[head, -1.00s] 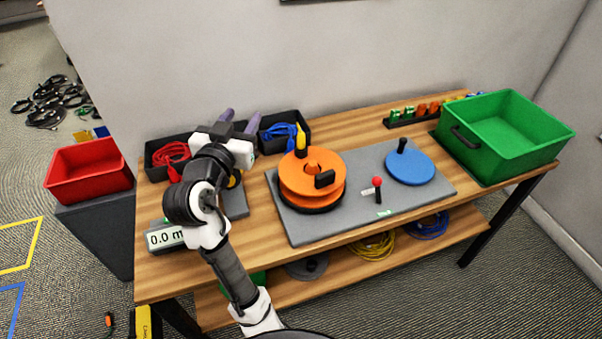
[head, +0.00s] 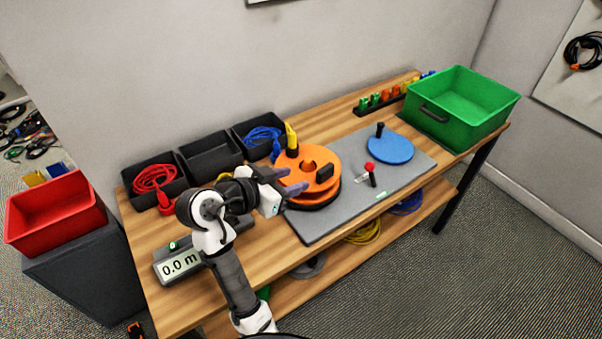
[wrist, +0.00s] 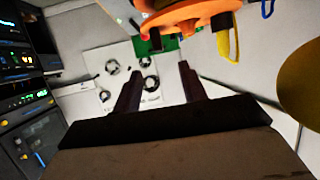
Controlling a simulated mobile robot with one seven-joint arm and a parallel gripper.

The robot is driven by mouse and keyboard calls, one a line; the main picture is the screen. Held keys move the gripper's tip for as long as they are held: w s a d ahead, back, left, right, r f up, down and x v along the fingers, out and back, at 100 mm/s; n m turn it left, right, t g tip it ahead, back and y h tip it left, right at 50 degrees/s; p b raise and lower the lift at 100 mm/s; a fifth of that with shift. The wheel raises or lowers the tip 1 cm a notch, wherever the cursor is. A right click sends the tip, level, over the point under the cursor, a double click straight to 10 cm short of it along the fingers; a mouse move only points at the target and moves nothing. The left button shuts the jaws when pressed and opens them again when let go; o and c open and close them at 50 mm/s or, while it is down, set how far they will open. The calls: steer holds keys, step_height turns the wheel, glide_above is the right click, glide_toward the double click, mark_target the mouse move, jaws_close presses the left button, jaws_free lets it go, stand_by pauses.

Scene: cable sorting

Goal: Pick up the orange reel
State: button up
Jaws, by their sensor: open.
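The orange reel (head: 328,157) lies flat on a dark base on the grey mat (head: 358,196), with a black block on its top flange. In the wrist view, the orange reel (wrist: 200,9) shows along the top edge, beyond the fingertips and partly cut off. My gripper (head: 292,180) is at the reel's left side, its purple fingers pointing at it. Whether a finger touches the reel I cannot tell. In the wrist view my gripper (wrist: 160,78) has its fingers apart with nothing between them.
A yellow-tipped tool (head: 291,138) stands close behind the reel. A red-knobbed lever (head: 370,172) and blue disc (head: 390,149) are to its right. Cable bins (head: 211,153) line the back left. A green crate (head: 462,122) stands far right, a length display (head: 180,264) front left.

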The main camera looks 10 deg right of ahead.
mark_target(319, 174)
steer(key=x, duration=0.3)
steer(key=p+x, duration=0.1)
steer(key=x, duration=0.4)
steer(key=shift+s+d+f+p, duration=0.15)
steer(key=shift+d+f+p, duration=0.1)
steer(key=shift+d+p, duration=0.1)
steer(key=p+x, duration=0.2)
steer(key=x, duration=0.3)
steer(key=shift+r, duration=0.2)
steer(key=shift+w+d+f, duration=0.1)
steer(key=shift+w+f, duration=0.1)
steer(key=shift+r, duration=0.1)
jaws_close()
